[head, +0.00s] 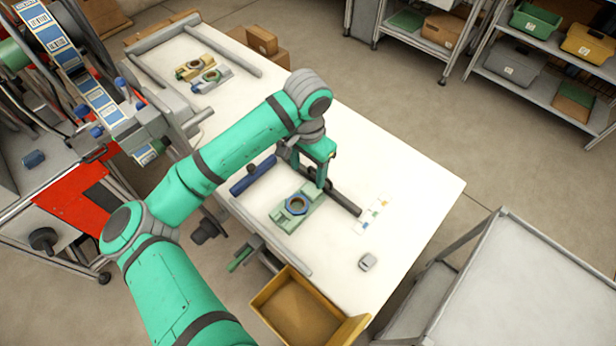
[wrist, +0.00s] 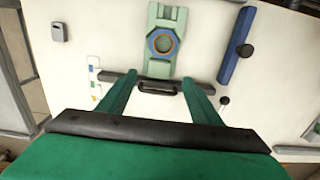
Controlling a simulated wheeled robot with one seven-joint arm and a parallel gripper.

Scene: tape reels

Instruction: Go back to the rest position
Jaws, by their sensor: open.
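My green gripper (head: 312,180) is over the white table (head: 400,180), above and just to the right of a pale green fixture in the head view. In the wrist view its two fingers (wrist: 158,77) are spread apart, with nothing held between them. The green fixture (head: 285,219) carries a blue ring (head: 297,204); it lies flat on the table. In the wrist view the fixture (wrist: 160,68) lies just beyond the fingertips. A black handle (wrist: 158,87) shows between the fingers; I cannot tell whether they touch it.
A blue bar (head: 252,175) and a dark strip (head: 343,202) flank the fixture. A small grey box (head: 367,262) and labels (head: 372,214) lie to the right. A yellow bin (head: 300,308) sits at the front edge. A reel machine (head: 65,190) stands left. The table's right part is mostly clear.

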